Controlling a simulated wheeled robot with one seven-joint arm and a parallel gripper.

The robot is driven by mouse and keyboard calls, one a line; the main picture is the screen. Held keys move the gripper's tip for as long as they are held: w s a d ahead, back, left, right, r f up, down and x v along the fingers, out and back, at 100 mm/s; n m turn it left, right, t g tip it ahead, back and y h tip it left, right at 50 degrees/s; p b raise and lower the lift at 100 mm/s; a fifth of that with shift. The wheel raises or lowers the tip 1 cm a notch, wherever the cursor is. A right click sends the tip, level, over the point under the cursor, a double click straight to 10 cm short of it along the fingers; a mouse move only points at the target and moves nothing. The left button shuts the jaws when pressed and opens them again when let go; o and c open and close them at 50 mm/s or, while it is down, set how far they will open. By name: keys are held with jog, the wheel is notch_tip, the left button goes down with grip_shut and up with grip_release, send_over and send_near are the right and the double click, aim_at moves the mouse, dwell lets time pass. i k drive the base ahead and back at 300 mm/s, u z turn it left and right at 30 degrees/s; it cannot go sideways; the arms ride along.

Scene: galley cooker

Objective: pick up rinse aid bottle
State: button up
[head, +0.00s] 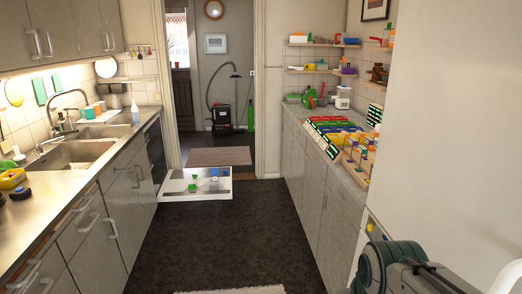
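No bottle can be read by its label from here. A pale blue-white bottle (135,111) stands upright at the far end of the left counter, near the doorway. Small green and clear items (193,186) sit on a low, pale open door panel (180,197) at the far end of the left cabinets; their exact shapes are too small to tell. Which of these is the rinse aid bottle I cannot tell. Part of my arm shows at the lower right, far from all of them. My gripper's fingers are not in view.
The dark floor (240,225) between the cabinet rows is clear up to the open panel. The left counter holds a sink (80,153) and tap. The right counter carries coloured racks and toys (345,135). A tall white surface (460,120) stands close on the right.

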aim_at(135, 110)
jog(key=u, duration=0.1)
jog(key=i, duration=1.55)
jog(key=u, duration=0.45)
jog(key=i, duration=2.05)
jog(key=u, duration=0.25)
